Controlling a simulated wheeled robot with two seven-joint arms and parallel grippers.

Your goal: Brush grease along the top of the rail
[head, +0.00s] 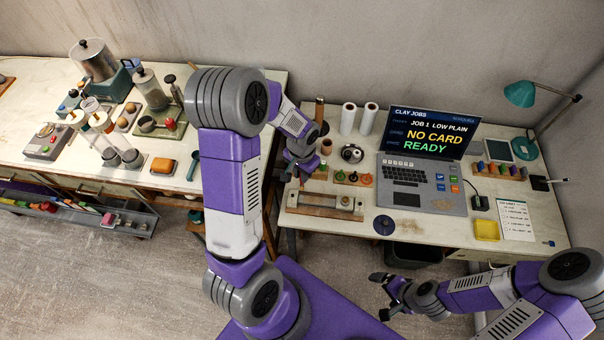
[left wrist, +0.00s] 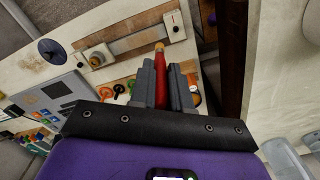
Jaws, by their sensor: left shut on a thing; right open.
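The rail (head: 322,203) is a long, narrow bar with end blocks, lying near the front left of the right-hand table. My left gripper (head: 301,167) is above the table behind the rail, pointing down. In the left wrist view my left gripper (left wrist: 161,85) is shut on a red-handled brush (left wrist: 161,92) with a tan tip. The tip appears close to one rail end; I cannot tell if they touch. My right gripper (head: 382,294) is open and empty, before the table.
A laptop (head: 421,176) reading "NO CARD READY" stands to the right. A dark disc (head: 384,225) lies at the front edge. A yellow tray (head: 487,230) is farther right.

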